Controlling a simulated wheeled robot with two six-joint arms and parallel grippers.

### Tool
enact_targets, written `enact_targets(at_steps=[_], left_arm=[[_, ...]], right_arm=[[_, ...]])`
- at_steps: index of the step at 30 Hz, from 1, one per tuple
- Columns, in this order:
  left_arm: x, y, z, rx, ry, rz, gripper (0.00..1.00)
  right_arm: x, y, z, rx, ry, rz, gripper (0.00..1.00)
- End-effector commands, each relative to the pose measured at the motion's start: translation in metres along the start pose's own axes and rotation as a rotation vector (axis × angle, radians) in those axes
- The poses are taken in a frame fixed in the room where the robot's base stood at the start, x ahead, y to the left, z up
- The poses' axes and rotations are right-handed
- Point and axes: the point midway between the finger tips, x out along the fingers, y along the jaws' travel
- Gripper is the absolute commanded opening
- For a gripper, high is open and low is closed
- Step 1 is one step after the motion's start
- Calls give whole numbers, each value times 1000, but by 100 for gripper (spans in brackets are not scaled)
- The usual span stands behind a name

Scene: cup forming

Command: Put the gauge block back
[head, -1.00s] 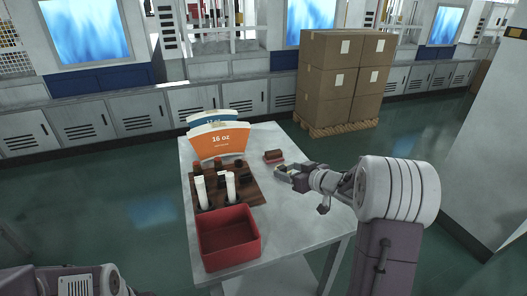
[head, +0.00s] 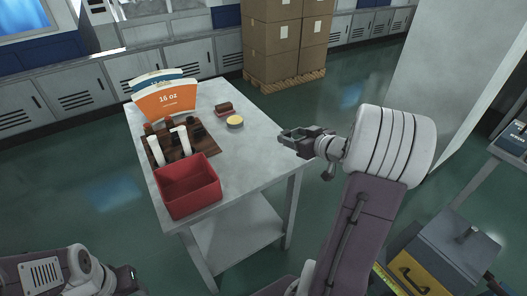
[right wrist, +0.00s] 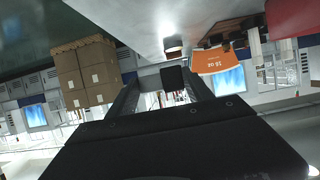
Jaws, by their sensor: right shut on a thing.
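My right gripper (head: 296,141) is off the right edge of the grey table (head: 215,148) in the head view. It is shut on a small dark block, which shows between the fingers in the right wrist view (right wrist: 173,77); I take it for the gauge block. In the head view I cannot make the block out clearly. A dark wooden rack (head: 152,155) on the table holds white upright pieces and dark ones. My left gripper (head: 126,275) is at the lower left, and its jaws are not clear.
On the table are a red bin (head: 188,187), orange fan-shaped cup blanks (head: 165,100), a yellow round disc (head: 235,122) and a brown block (head: 223,107). Stacked cartons (head: 285,45) stand behind. A grey and yellow case (head: 440,262) is at the lower right.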

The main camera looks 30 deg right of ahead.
Motion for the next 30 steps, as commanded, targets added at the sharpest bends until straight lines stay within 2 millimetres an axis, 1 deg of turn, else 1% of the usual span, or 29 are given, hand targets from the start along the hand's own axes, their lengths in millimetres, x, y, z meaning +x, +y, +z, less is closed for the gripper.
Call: enact_targets(at_steps=[1,6,9,12,15,19,20,24,26,27,30], left_arm=[[12,0,1,0,0,0,54],[40,-1,4,0,-1,0,54],[51,-1,6,0,-1,0,54],[57,-1,6,0,-1,0,54],[58,-1,6,0,-1,0,54],[58,-1,6,0,0,0,54],[61,-1,6,0,0,0,54],[80,-2,9,0,0,0,54],[87,-2,9,0,-1,0,54],[88,-2,10,0,-1,0,54],[84,-2,9,0,-1,0,54]], right_arm=[[15,-6,9,-2,0,-8,13],[69,-25,20,-2,0,-9,13],[95,-34,24,-3,-1,-8,13],[112,-39,25,-2,0,-5,13],[119,-42,23,-1,0,-3,13],[120,-41,24,0,0,-1,13],[121,-41,27,0,-1,-2,13],[132,-42,52,1,-2,-3,13],[135,-41,61,1,-1,-2,13],[136,-41,63,0,0,-1,13],[134,-41,59,-1,0,-1,13]])
